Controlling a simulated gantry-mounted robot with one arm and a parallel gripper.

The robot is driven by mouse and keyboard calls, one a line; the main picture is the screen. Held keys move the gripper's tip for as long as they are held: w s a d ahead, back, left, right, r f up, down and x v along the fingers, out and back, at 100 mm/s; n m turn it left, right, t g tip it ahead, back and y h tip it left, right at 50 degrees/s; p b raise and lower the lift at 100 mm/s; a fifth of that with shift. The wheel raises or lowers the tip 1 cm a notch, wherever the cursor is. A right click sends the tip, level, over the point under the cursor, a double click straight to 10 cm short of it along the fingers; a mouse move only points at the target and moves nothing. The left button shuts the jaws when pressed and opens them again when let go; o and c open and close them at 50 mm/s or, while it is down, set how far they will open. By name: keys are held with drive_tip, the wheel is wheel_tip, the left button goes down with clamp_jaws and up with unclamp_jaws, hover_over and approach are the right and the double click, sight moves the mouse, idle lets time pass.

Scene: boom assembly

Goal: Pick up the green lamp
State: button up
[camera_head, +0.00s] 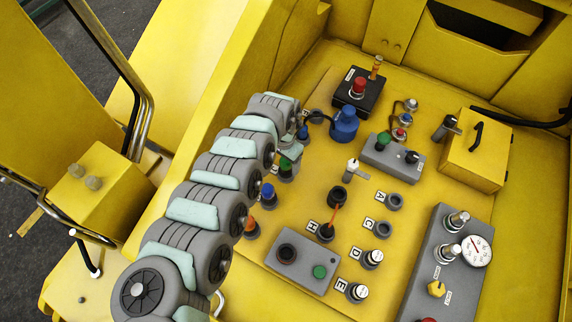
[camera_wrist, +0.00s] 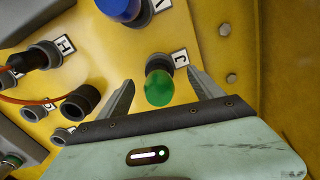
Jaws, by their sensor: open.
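The green lamp (camera_wrist: 159,88) has a rounded cap and stands in a grey ring socket beside a label marked J on the yellow panel. In the wrist view it appears between the two fingers of my gripper (camera_wrist: 161,79), with a gap on each side. My gripper is open and empty. In the head view the green lamp (camera_head: 285,163) shows just below the end of my arm, which partly covers this area. I cannot tell exactly how far the fingers reach down around the lamp.
A blue knob (camera_wrist: 120,8) sits close to the lamp in the wrist view. An empty black socket (camera_wrist: 80,103) is left of my fingers. A yellow wall (camera_wrist: 288,60) rises on the right. The blue plug (camera_head: 345,124) and a grey two-button box (camera_head: 302,262) are nearby in the head view.

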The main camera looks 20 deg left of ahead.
drive_tip(key=f, duration=0.3)
drive_tip(key=shift+w+d+f, duration=0.25)
drive_tip(key=shift+d+f, duration=0.1)
drive_tip(key=shift+f, duration=0.05)
drive_tip(key=shift+a+f, duration=0.1)
drive_tip(key=shift+f, duration=0.45)
drive_tip(key=shift+c, duration=0.3)
clamp_jaws()
